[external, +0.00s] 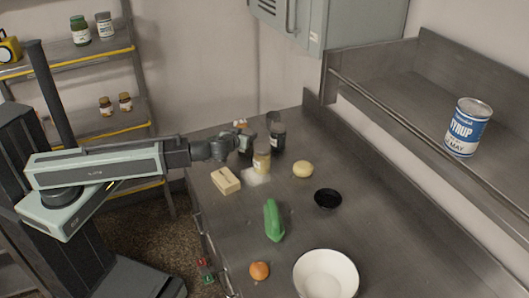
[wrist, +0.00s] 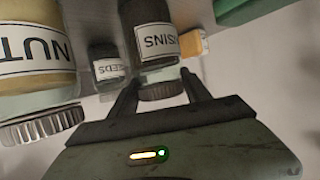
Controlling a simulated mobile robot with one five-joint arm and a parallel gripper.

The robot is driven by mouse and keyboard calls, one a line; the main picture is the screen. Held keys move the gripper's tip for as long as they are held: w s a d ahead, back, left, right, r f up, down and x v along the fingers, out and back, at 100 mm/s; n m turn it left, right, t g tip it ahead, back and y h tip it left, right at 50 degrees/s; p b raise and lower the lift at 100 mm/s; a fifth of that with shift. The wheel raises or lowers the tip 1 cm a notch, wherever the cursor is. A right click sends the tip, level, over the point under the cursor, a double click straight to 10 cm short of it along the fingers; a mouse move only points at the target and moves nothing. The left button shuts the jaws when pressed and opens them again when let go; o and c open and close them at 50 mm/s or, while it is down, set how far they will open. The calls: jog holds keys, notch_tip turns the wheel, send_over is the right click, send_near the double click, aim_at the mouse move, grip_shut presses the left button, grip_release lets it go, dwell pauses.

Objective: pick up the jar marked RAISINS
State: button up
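The jar marked RAISINS is a dark jar (wrist: 145,13) with a white label, of which "SINS" shows upside down in the wrist view. Its lid (wrist: 162,91) points down there and sits between the two fingers of my gripper (wrist: 160,73). The fingers are apart, one on each side of the lid; I cannot tell whether they touch it. In the external view my gripper (external: 238,147) is at the back of the counter, at a dark jar partly hidden by it.
The NUTS jar (wrist: 38,70) stands close beside my gripper, and the SEEDS jar (wrist: 107,68) is just behind. A butter-like block (external: 225,180), green vegetable (external: 273,220), black bowl (external: 328,198) and white bowl (external: 325,257) occupy the counter. A syrup can (external: 468,128) stands on the shelf.

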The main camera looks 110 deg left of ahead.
grip_shut()
